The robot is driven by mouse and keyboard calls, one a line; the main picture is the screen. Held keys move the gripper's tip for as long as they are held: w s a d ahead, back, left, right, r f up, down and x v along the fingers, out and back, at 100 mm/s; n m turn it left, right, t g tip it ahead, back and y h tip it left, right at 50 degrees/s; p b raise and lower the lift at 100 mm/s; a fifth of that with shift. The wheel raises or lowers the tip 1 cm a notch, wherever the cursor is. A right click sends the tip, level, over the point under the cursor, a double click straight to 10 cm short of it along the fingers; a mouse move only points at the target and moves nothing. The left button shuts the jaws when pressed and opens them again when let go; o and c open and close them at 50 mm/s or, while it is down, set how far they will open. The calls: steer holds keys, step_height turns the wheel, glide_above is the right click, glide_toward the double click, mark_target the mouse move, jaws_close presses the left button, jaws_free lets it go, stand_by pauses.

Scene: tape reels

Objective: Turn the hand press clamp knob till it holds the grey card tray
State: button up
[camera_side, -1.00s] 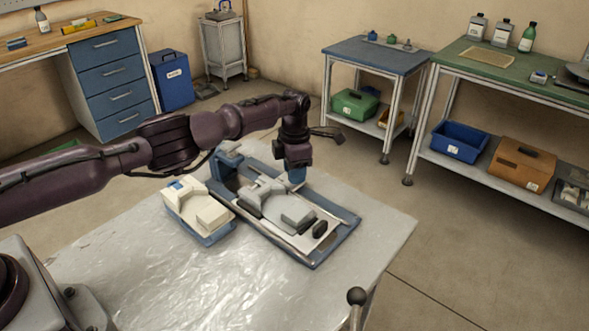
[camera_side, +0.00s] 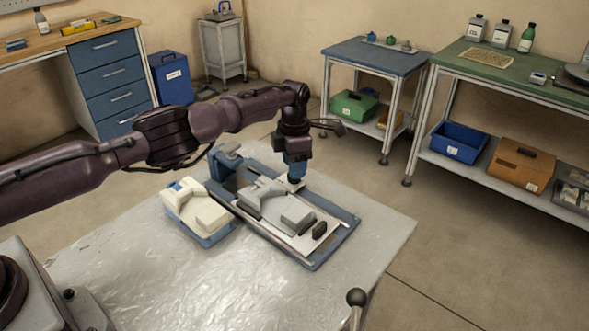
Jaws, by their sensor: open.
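The hand press (camera_side: 325,255) is a blue frame with light rails on the metal table. A grey tray-like piece (camera_side: 262,199) with raised blocks lies between the rails; I take it for the grey card tray. A dark oval knob (camera_side: 319,230) stands near the press's front right end; it may be the clamp knob. My gripper (camera_side: 292,184) points down over the back right side of the press, close above the grey piece, and is away from the dark knob. My gripper is open. Its fingertips are small here, and I cannot tell whether they touch anything.
A cream and blue box (camera_side: 197,212) stands close to the press's left side. A black ball-topped lever (camera_side: 356,298) rises at the table's front edge. The metal table (camera_side: 170,280) is clear at the front left.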

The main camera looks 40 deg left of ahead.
step_height(320, 180, up, 11)
steer(key=shift+f, duration=0.1)
stand_by(0.4)
